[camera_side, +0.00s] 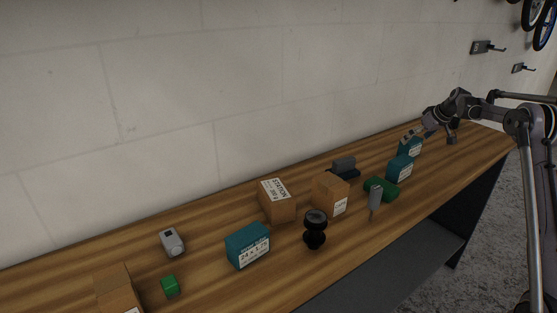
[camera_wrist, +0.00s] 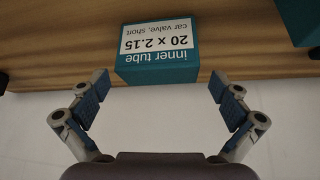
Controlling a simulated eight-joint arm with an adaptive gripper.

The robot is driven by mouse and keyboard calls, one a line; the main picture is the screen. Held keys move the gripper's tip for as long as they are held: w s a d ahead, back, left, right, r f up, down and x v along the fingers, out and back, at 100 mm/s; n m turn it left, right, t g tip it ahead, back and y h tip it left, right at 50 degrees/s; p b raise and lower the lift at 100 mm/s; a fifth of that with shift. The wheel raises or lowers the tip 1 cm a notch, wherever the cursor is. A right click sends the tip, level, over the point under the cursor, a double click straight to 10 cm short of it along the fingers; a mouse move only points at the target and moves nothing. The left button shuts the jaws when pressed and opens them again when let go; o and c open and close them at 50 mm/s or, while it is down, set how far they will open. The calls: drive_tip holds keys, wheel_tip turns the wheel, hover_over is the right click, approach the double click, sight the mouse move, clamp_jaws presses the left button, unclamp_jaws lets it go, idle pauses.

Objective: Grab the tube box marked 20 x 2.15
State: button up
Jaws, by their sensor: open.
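The teal tube box marked 20 x 2.15 (camera_wrist: 160,45) is in the upper middle of the wrist view, its white label upside down there. In the side view it appears to be the far teal box (camera_side: 410,149) at the right end of the bench, partly covered by my gripper. My gripper (camera_wrist: 160,88) is open and empty. Its two fingers are spread wider than the box, with the fingertips just short of its near edge. In the side view my gripper (camera_side: 427,135) is just above and behind that box; contact cannot be told.
Another teal box (camera_wrist: 301,20) stands close to the right in the wrist view; it appears to be the one (camera_side: 399,169) beside the far box. A green object (camera_side: 381,188), a grey upright object (camera_side: 375,196) and cardboard boxes (camera_side: 277,202) lie farther left. The wall runs behind the bench (camera_side: 445,170).

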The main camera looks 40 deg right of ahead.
drive_tip(key=shift+w+x, duration=0.25)
drive_tip(key=shift+x, duration=2.85)
drive_tip(key=shift+r, duration=0.15)
drive_tip(key=c, duration=1.2)
drive_tip(key=shift+r, duration=0.15)
